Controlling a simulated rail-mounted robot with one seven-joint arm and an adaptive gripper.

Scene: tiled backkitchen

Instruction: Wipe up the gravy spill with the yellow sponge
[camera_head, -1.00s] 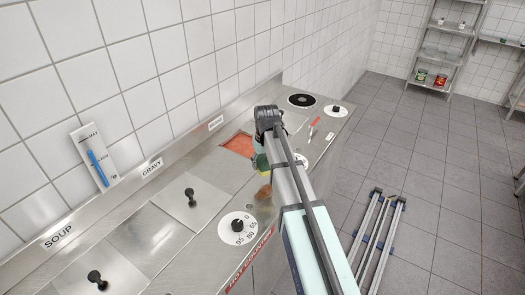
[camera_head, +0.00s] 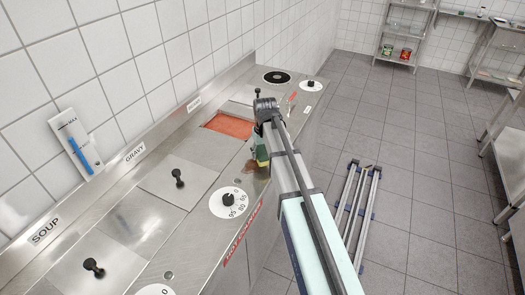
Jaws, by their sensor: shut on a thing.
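The yellow sponge (camera_head: 262,153), with a green side, is at the end of my arm, low over the steel counter. My gripper (camera_head: 261,143) is shut on it, with its fingers mostly hidden behind my arm. The gravy spill (camera_head: 250,170) is a brown patch on the counter between the dial and the open red-orange well. The sponge is just at the spill's upper right side in the picture; I cannot tell whether it touches the counter. Part of the spill may be hidden by the sponge and my arm.
A dial (camera_head: 228,201) sits just below left of the spill. Lids with black knobs (camera_head: 177,178) cover wells at left. An open well (camera_head: 230,125) with red-orange contents lies behind. A blue thermometer-like tool (camera_head: 80,157) hangs on the tiled wall. A folded metal stand (camera_head: 356,205) lies on the floor.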

